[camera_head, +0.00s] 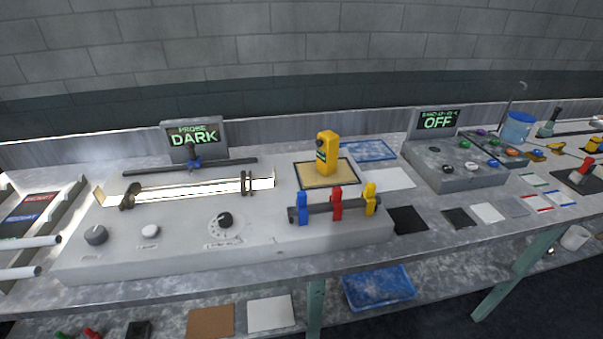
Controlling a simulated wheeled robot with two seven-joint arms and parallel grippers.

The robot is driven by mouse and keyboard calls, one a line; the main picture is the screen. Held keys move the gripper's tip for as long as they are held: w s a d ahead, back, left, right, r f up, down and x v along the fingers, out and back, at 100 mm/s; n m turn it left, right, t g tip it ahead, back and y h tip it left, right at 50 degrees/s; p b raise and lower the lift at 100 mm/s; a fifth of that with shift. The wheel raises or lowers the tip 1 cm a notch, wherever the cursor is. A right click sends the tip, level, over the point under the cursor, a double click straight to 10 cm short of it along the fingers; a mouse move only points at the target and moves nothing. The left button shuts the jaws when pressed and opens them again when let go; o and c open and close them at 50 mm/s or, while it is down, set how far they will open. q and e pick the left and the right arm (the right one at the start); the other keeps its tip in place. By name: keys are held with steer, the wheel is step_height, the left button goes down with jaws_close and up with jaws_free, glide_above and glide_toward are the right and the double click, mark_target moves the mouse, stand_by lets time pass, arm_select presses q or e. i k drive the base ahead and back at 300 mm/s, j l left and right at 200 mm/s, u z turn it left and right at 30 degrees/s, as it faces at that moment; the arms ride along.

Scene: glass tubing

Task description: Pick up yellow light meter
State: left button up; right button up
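The yellow light meter (327,153) stands upright on a tan square pad with a dark border (343,177), on the right part of a grey console. It has a dark spot on its left face. Nothing touches it from above. Neither of my grippers shows in the head view.
In front of the meter is a rail with blue, red and yellow clips (337,204). Left of it is a lit glass tube (200,187) below a display reading DARK (194,135). A control box (455,165) with an OFF display stands right. A white sheet (387,179) lies between.

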mark_target(327, 155)
steer(key=k+l, duration=0.1)
steer(key=l, duration=0.4)
steer(key=k+l, duration=0.1)
steer(key=l, duration=0.4)
steer(key=k+l, duration=0.1)
steer(key=l, duration=0.4)
